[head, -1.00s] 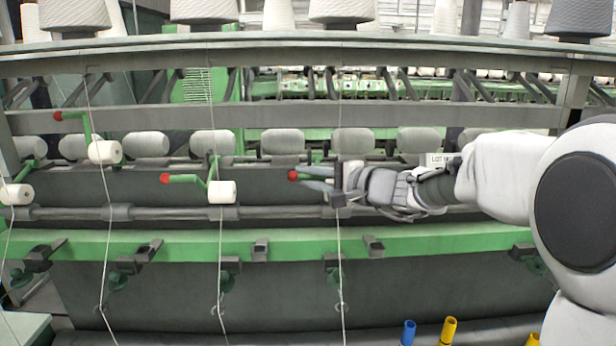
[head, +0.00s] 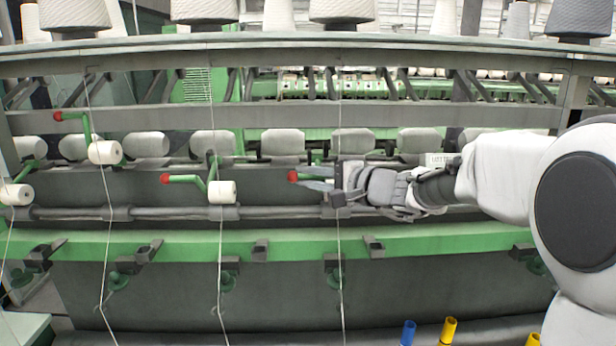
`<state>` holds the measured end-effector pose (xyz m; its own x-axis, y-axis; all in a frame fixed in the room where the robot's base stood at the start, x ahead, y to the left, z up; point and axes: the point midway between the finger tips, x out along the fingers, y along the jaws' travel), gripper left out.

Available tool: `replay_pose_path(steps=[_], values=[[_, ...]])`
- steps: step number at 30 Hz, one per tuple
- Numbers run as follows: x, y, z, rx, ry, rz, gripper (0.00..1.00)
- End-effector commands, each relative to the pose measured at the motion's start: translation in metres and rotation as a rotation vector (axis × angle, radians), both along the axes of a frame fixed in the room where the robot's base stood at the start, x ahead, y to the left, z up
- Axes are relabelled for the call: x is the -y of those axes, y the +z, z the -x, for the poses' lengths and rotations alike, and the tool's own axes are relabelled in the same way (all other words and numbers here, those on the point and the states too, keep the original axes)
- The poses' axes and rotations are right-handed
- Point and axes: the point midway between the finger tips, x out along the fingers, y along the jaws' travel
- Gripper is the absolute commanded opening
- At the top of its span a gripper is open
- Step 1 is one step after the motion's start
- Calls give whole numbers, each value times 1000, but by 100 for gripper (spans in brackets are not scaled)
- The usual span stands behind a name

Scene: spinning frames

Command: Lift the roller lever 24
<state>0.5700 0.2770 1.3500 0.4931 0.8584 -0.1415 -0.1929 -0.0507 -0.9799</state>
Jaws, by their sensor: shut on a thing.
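A roller lever with a red knob (head: 293,176) and a green handle is in the middle of the head view. My gripper (head: 318,180) reaches in from the right and is shut on this lever's handle just right of the knob. My gripper and wrist hide the rest of this lever and its roller. I cannot read a number on it.
Another lever (head: 182,179) with a white roller (head: 221,192) is to the left. A raised lever (head: 72,117) with its roller (head: 105,152) is farther left. Thin threads hang in front of the green rail (head: 190,241). Blue (head: 408,333) and yellow (head: 448,331) tubes stand at the bottom.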

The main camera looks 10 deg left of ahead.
Motion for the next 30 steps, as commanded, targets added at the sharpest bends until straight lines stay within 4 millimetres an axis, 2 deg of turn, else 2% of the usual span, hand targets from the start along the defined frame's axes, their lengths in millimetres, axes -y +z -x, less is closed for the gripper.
replay_pose_path(steps=[11,16,30], values=[[-1,29,-4,-116,-1,30,0],[-2,46,-10,-116,-1,30,0],[-12,103,-47,-117,-1,29,0]])
